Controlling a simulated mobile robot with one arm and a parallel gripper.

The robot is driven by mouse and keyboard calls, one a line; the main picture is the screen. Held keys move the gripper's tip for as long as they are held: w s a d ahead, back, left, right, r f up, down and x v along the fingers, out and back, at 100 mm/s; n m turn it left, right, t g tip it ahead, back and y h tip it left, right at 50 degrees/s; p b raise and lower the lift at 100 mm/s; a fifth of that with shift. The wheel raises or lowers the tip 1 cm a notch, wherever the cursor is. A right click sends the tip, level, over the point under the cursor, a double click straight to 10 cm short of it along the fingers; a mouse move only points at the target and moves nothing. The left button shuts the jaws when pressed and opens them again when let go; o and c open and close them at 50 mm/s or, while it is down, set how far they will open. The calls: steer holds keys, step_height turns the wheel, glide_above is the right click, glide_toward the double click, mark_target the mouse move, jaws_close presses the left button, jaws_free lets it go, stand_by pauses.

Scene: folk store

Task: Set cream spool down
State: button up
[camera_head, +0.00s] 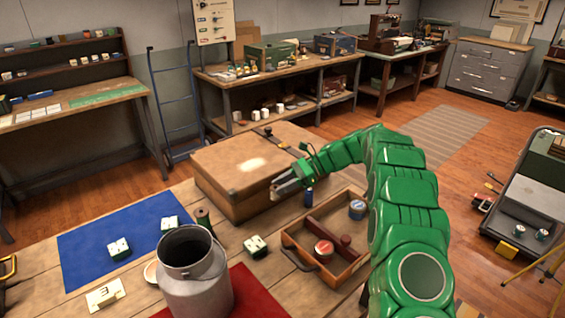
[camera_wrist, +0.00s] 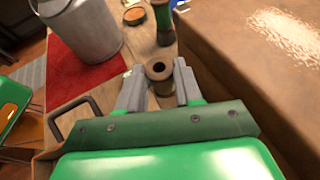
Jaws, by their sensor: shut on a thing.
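My gripper (camera_wrist: 160,92) is shut on a spool (camera_wrist: 158,69), which shows in the wrist view with a brownish top and a dark centre hole. Its side is mostly hidden, so I cannot confirm a cream colour. In the head view my gripper (camera_head: 284,189) is by the right front part of the large brown case (camera_head: 235,170); the held spool is not clear there. A dark green spool with brown ends (camera_head: 203,219) stands upright left of the case's front; it also shows beyond the held spool in the wrist view (camera_wrist: 163,22).
A wooden tray (camera_head: 292,240) with a handle holds a red-topped tin (camera_head: 324,251) and a blue tin (camera_head: 357,209). A metal milk can (camera_head: 195,280) stands on a red cloth. A blue mat (camera_head: 95,245) bears pale blocks. Bare tabletop shows between case and tray.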

steer(key=shift+f, duration=5.7)
steer(key=shift+f, duration=0.15)
